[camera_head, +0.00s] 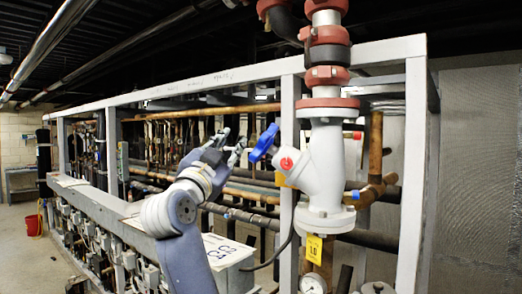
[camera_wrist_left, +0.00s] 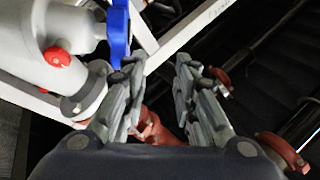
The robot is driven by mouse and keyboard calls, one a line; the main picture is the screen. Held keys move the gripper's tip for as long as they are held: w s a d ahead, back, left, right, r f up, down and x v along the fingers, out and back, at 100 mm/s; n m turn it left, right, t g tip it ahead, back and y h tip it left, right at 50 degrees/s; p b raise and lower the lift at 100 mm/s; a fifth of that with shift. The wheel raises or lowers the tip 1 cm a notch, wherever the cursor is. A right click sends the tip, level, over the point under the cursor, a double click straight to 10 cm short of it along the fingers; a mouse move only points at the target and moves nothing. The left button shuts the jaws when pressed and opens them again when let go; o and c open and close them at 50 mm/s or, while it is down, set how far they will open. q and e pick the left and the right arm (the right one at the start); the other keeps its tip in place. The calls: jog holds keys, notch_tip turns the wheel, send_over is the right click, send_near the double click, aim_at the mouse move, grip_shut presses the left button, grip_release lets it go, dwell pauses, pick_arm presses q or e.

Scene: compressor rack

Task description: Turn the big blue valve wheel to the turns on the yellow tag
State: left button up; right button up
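The big blue valve wheel (camera_head: 263,143) sits on the left side of a white angled valve body (camera_head: 323,165) with a red cap. In the left wrist view the wheel (camera_wrist_left: 119,35) shows edge-on at the top, just beyond and left of the fingers. A yellow tag (camera_head: 313,248) hangs below the valve; it seems to read 1.0, in small print. My left gripper (camera_head: 240,146) is just left of the wheel, apart from it. In the left wrist view its fingers (camera_wrist_left: 158,95) are spread with nothing between them. My right gripper is not in view.
A grey frame (camera_head: 415,170) surrounds the valve, with copper pipes (camera_head: 215,111) behind. Red-collared piping (camera_head: 326,55) rises above it. A white labelled box (camera_head: 228,250) and gauges (camera_head: 312,284) are below. A red bucket (camera_head: 33,225) stands on the floor far left.

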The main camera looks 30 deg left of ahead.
aim_at(260, 147)
pick_arm(q)
notch_tip(260, 147, down, 4)
jog(key=w+d+m+h, duration=0.1)
jog(key=w+d+h, duration=0.1)
jog(key=w+d, duration=0.1)
jog(key=shift+m, duration=0.3)
jog(key=p+x, duration=0.2)
jog(key=x, duration=0.2)
jog(key=p+x, duration=0.3)
jog(key=x, duration=0.2)
jog(key=shift+w+a+r+p, duration=0.1)
jog(key=shift+a+p, duration=0.15)
jog(key=shift+p, duration=0.1)
jog(key=shift+w+a, duration=0.2)
jog(key=shift+w, duration=0.3)
grip_shut()
